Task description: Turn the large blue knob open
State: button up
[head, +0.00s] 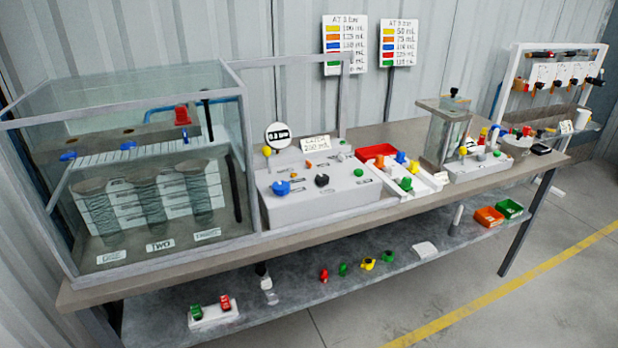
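A large blue knob (281,187) sits on the sloped front of a white control box (315,205), at its left side. A black knob (322,180) is to its right on the same box. Smaller blue handles (68,156) show inside the glass tank at the left. I cannot tell from this view how far the large blue knob is turned. My gripper is not in view.
The glass tank (125,180) stands left of the box on a long table (375,212). A red tray (376,152) and more knobs are to the right. Several small parts lie on the lower shelf (300,300). The floor (470,290) in front is clear.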

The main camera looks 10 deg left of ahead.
aim_at(281, 187)
jog(key=z, duration=0.55)
jog(key=k, duration=1.25)
jog(key=u, duration=1.05)
jog(key=i, duration=1)
jog(key=z, duration=0.05)
